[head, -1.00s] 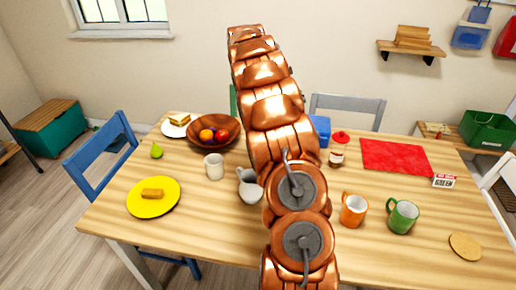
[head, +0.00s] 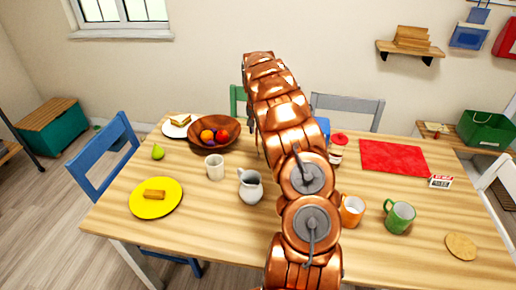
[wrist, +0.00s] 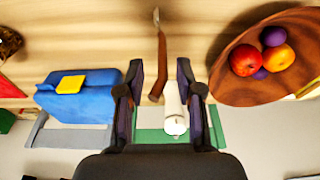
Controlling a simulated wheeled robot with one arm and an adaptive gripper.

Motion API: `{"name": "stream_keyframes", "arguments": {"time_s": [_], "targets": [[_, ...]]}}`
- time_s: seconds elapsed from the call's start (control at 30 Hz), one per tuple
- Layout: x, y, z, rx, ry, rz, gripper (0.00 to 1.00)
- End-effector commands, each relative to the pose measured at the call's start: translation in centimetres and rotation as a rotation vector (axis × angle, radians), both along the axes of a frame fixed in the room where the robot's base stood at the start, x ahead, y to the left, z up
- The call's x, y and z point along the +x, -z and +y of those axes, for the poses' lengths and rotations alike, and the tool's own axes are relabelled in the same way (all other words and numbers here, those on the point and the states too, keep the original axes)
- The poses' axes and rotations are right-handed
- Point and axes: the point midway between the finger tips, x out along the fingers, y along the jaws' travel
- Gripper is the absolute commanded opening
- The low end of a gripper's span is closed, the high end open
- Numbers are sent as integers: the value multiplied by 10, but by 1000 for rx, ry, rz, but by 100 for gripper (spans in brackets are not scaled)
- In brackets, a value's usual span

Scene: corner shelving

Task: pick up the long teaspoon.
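In the wrist view, a long slim utensil (wrist: 161,55) with a brown handle and a small pale tip lies on the table; it looks like the long teaspoon, but its tip is too small to be sure. My gripper (wrist: 158,82) is open, its two dark fingers on either side of the utensil's handle end in the picture. I cannot tell how far above it they are. A white cylinder (wrist: 174,108) shows beside the handle, near the right finger. In the head view my arm hides this part of the table.
In the wrist view, a blue box (wrist: 80,100) with a yellow top is left, and a wooden fruit bowl (wrist: 232,90) right. In the head view, a white pitcher (head: 251,188), a white cup (head: 214,167), and orange (head: 352,211) and green (head: 399,217) mugs stand around my arm.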

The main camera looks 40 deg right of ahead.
Motion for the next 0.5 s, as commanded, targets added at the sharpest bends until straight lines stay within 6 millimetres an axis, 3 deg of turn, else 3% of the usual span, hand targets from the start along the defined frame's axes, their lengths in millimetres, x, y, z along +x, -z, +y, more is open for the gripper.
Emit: {"name": "stream_keyframes", "arguments": {"time_s": [0.2,0.5], "targets": [[1,26,1,4,-1,5,36],[2,30,0,2,-1,1,34]]}}
